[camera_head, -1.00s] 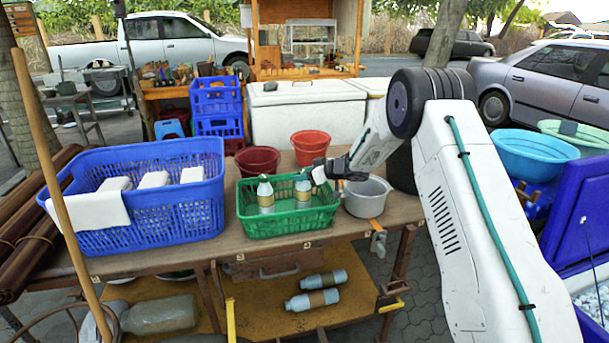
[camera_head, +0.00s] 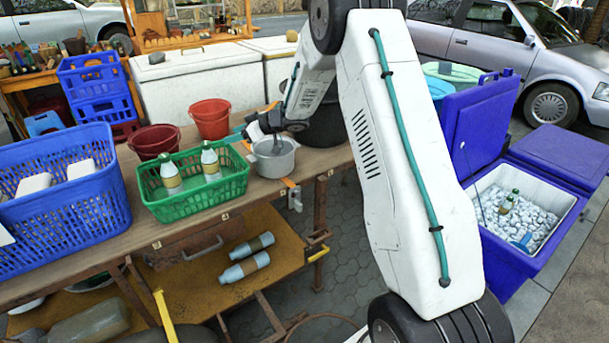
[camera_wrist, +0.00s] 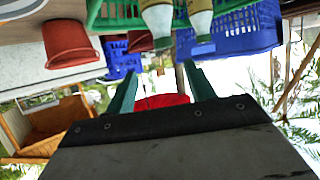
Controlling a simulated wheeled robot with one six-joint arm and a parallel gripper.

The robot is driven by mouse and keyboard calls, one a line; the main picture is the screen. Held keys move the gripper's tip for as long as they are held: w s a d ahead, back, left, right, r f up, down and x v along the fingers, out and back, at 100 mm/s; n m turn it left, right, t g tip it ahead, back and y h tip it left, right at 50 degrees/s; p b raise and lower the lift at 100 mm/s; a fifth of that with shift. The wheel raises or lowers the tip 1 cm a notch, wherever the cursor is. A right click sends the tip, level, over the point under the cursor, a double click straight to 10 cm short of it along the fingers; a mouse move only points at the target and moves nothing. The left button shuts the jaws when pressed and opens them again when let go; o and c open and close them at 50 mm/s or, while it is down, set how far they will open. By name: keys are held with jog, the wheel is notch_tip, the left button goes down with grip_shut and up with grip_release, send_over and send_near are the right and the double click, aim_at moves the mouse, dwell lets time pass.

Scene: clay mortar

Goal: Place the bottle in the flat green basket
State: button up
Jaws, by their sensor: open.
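The flat green basket (camera_head: 205,205) stands on the workbench. Two pale bottles with tan labels and green caps stand upright in it, a left bottle (camera_head: 170,175) and a right bottle (camera_head: 210,162). My gripper (camera_head: 240,132) is just behind the basket's right end, near the grey pot, apart from both bottles. In the wrist view its teal fingers (camera_wrist: 163,85) are spread with nothing between them; the green basket (camera_wrist: 115,18) and both bottles show beyond them. Two similar bottles lie on the lower shelf (camera_head: 246,257). A green bottle (camera_head: 508,203) sits in the ice of the blue cooler.
A grey pot (camera_head: 272,160) stands right of the basket. Two red buckets (camera_head: 211,119) stand behind it. A large blue basket (camera_head: 65,215) with white blocks is at the left. The open blue cooler (camera_head: 520,250) stands on the ground at the right.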

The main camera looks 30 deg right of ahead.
jog(key=s+d+r+m+t+h, duration=0.1)
jog(key=s+d+r+m+h, duration=0.1)
jog(key=s+r+h, duration=0.45)
jog(key=s+d+r+m+t+h, duration=0.1)
jog(key=d+r+m+t+h, duration=0.15)
jog(key=r, duration=0.65)
jog(key=s+r+m+g+h, duration=0.3)
jog(key=s, duration=0.6)
jog(key=s+a+f+g+y, duration=0.1)
jog(key=s+a+g, duration=0.2)
jog(key=s, duration=0.9)
jog(key=s+a+f+g+y, duration=0.1)
jog(key=s+a+f+g, duration=0.1)
jog(key=s, duration=1.1)
jog(key=s+a+f+m+g, duration=0.1)
jog(key=s+a+g, duration=0.3)
jog(key=s, duration=0.9)
jog(key=shift+s+f+y, duration=0.15)
jog(key=shift+f+y, duration=0.25)
jog(key=shift+f, duration=0.15)
jog(key=shift+a, duration=0.1)
